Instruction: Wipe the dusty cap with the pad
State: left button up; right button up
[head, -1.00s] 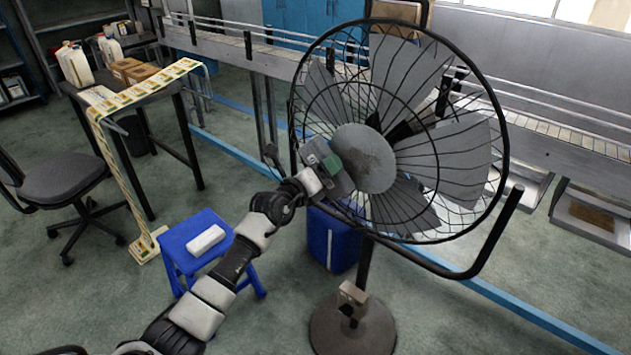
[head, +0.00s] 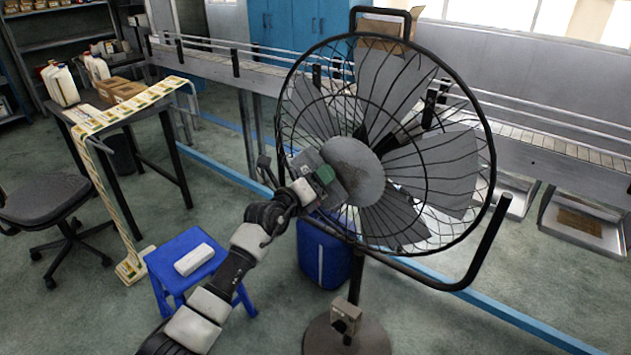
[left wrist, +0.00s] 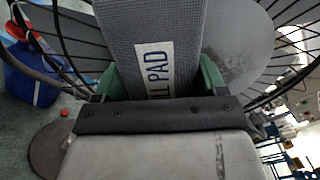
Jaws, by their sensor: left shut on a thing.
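The dusty cap is the round grey hub (head: 357,172) at the centre of the standing fan's cage in the head view. It also shows in the left wrist view (left wrist: 238,50), with a mottled, dusty patch. My left gripper (head: 325,176) is shut on the grey pad (left wrist: 150,30), which bears a white label reading "PAD". The pad lies over the left part of the cap in the head view. I cannot tell whether it touches the surface. The right gripper is not in view.
The black fan cage (head: 468,90) surrounds the cap, with a curved frame bar (head: 470,272) at lower right. A blue stool (head: 180,262) with a white block (head: 194,259) stands at left. A blue container (head: 325,255) stands behind the fan pole.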

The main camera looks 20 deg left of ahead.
pick_arm(q)
jog(key=shift+x, duration=0.75)
jog(key=shift+d, duration=0.1)
